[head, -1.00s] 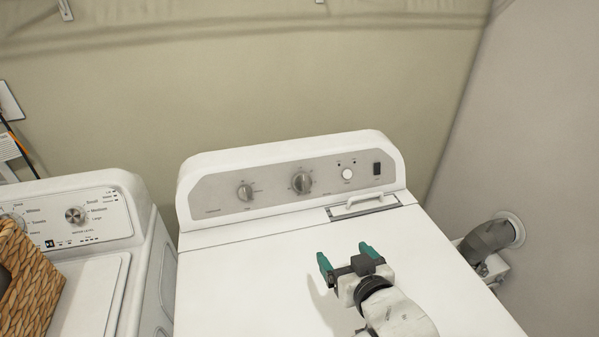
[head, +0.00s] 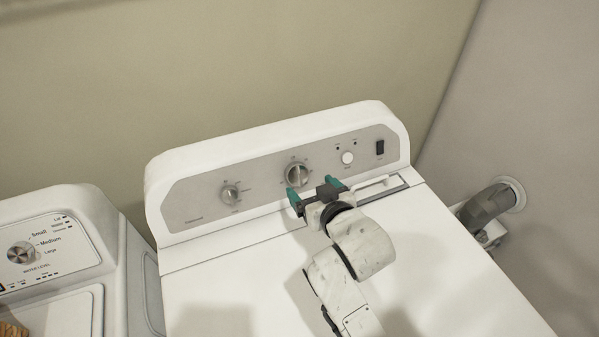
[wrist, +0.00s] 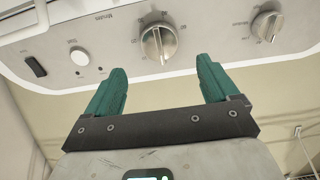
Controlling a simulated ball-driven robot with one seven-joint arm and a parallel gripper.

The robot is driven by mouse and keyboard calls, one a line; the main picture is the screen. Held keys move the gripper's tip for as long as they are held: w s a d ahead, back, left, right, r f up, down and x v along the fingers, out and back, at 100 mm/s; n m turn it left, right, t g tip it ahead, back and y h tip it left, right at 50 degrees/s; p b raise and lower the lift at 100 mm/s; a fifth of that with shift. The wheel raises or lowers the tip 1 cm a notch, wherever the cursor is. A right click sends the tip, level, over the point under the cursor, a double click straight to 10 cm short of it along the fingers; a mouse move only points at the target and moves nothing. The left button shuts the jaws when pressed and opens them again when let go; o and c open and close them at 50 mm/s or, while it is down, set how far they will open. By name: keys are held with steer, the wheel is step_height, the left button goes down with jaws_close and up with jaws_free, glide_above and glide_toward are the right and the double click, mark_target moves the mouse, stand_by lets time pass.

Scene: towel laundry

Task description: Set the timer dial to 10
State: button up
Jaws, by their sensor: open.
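The larger silver dial (head: 297,175), likely the timer dial, sits near the middle of the white machine's grey control panel. It also shows in the wrist view (wrist: 159,43), with a raised grip bar across its face. My gripper (head: 312,190) is open and empty, just in front of and below this dial. In the wrist view the teal fingers (wrist: 160,68) are spread wide, and the dial lies between and beyond their tips, apart from them.
A smaller dial (head: 230,194) is to the left on the panel. A round white button (head: 347,158) and a dark switch (head: 380,147) are to the right. A handle on the machine top (head: 378,187) is close to my gripper. Another machine (head: 62,240) stands at left.

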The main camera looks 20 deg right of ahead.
mark_target(301, 176)
steer(key=p+x, duration=0.1)
steer(key=x, duration=0.6)
steer(key=shift+w+f, duration=0.15)
steer(key=shift+w, duration=0.05)
steer(key=shift+c, duration=0.2)
steer(key=c, duration=1)
steer(key=shift+f+m+b, duration=0.1)
steer(key=shift+m+b, duration=0.3)
steer(key=m+b, duration=0.2)
steer(key=m, duration=0.1)
steer(key=m+b, duration=0.3)
steer(key=m, duration=0.3)
steer(key=shift+d+h, duration=0.1)
steer(key=shift+h, duration=0.2)
steer(key=shift+m, duration=0.3)
